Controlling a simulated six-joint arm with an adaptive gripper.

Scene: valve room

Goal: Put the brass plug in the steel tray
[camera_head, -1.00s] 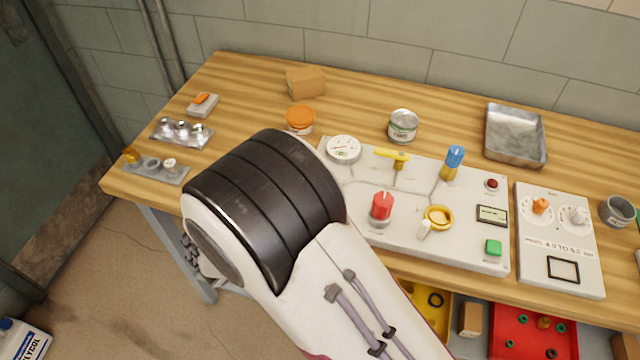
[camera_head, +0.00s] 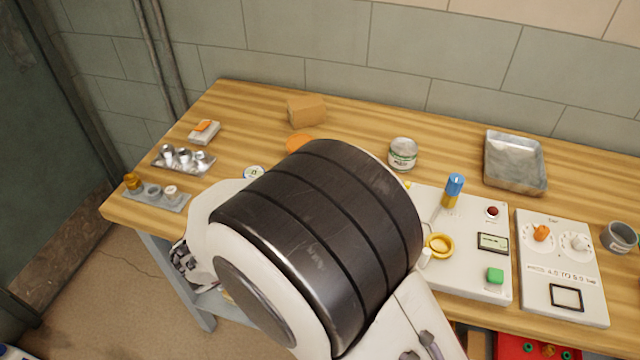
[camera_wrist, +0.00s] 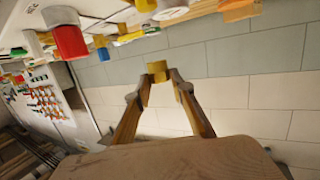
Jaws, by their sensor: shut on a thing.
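My gripper (camera_wrist: 160,76) shows in the wrist view, its two fingers closed on a small brass-yellow piece, the brass plug (camera_wrist: 158,67). The plug is held at the fingertips, with the block wall behind it. In the head view my gripper and the plug are hidden behind my thick black and white arm. The steel tray (camera_head: 487,165) is a grey, shallow, rectangular tray at the back right of the wooden bench. It looks empty.
A control panel (camera_head: 462,268) with a blue-topped valve (camera_head: 453,188) stands in front of the tray. A tin can (camera_head: 403,154) is left of it, a grey cup (camera_head: 619,238) to the right. A cardboard box (camera_head: 306,111) and small racks (camera_head: 157,197) are further left.

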